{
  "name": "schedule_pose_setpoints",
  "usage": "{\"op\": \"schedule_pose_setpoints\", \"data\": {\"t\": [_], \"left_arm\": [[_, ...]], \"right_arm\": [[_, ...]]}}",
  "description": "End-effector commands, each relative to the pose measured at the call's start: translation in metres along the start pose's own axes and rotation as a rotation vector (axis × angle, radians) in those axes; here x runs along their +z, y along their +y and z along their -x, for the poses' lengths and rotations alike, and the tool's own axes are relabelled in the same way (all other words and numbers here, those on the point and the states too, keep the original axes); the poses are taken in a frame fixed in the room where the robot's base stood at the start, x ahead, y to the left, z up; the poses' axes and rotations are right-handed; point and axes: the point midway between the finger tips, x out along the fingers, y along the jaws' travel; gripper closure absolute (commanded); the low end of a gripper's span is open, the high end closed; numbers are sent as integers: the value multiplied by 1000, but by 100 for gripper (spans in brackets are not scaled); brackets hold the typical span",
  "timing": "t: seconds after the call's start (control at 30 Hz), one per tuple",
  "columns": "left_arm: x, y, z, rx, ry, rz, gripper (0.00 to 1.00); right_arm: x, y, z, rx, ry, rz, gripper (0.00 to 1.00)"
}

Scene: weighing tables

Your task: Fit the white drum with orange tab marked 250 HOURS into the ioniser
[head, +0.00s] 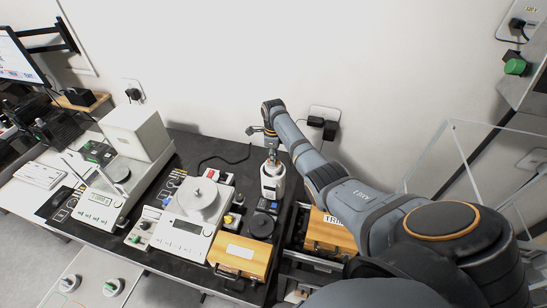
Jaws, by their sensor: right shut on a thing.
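My right gripper (272,158) reaches down from the right-hand arm and is shut at the top of a white cylinder (272,184). This cylinder seems to be the white drum; a small orange mark shows on its side, but its lettering is too small to read. It stands about upright at the right part of the black bench mat. Whether it touches the surface below is not clear. I cannot tell for sure which unit is the ioniser. My left gripper is out of view.
A balance with a round pan (199,197) stands left of the drum, with small coloured items beside it. A wooden box (240,256) is in front, another (328,229) lies to the right. A dark blue-topped unit (261,226) sits just before the drum. Clear panels stand at right.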

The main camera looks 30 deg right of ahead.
Motion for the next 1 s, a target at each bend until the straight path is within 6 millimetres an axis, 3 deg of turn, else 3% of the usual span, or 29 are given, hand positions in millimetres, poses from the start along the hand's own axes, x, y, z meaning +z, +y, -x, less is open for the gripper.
{"op": "schedule_pose_setpoints", "data": {"t": [1.0], "left_arm": [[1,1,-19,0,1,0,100]], "right_arm": [[0,0,-32,0,-1,0,100]]}}
